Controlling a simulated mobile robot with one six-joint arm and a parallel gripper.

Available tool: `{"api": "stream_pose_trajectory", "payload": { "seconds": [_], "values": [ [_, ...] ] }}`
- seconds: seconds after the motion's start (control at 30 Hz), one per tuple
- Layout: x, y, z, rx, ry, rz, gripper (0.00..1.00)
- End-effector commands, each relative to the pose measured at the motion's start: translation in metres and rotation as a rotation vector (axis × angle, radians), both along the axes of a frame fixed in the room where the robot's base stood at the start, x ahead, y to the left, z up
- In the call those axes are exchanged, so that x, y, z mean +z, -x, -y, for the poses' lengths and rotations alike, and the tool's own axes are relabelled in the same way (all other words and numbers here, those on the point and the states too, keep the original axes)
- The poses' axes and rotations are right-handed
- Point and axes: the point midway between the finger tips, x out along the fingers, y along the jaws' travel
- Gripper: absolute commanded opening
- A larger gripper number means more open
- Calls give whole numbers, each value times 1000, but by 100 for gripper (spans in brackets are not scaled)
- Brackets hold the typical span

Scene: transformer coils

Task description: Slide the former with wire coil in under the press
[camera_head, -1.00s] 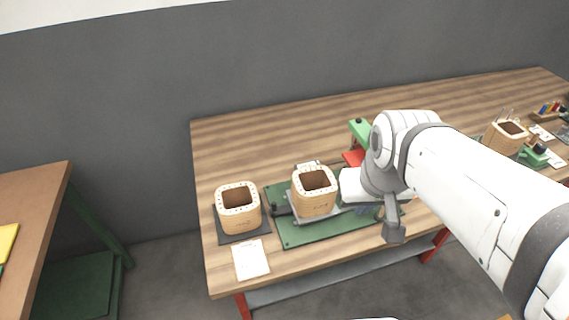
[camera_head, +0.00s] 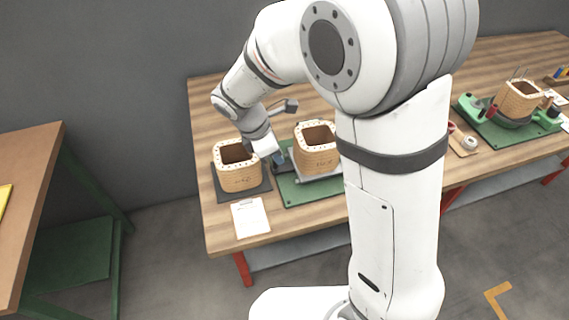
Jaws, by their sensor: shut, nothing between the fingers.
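A wooden former wound with wire coil (camera_head: 316,152) stands upright on a grey plate over the green base (camera_head: 305,194) in the middle of the bench. My gripper (camera_head: 281,162) is low in the gap to the left of this former, shut and empty. I cannot tell whether it touches the former. A similar former (camera_head: 239,175) stands on a dark mat (camera_head: 262,187) at the bench's left end, just left of my gripper. My arm hides the right part of the green base and the press there.
A white sheet (camera_head: 250,218) lies at the bench's front left edge. Another former (camera_head: 519,102) stands on a second green base (camera_head: 493,125) at the right. A tape roll (camera_head: 469,143) lies in front of it. The wooden bench (camera_head: 207,110) is clear at the back left.

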Motion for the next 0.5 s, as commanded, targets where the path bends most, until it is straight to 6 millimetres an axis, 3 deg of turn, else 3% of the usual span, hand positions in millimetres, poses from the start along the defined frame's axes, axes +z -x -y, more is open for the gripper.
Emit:
{"api": "stream_pose_trajectory", "payload": {
  "seconds": [0.5],
  "values": [
    [-77,-8,30,-2,1,-2,0]
  ]
}}
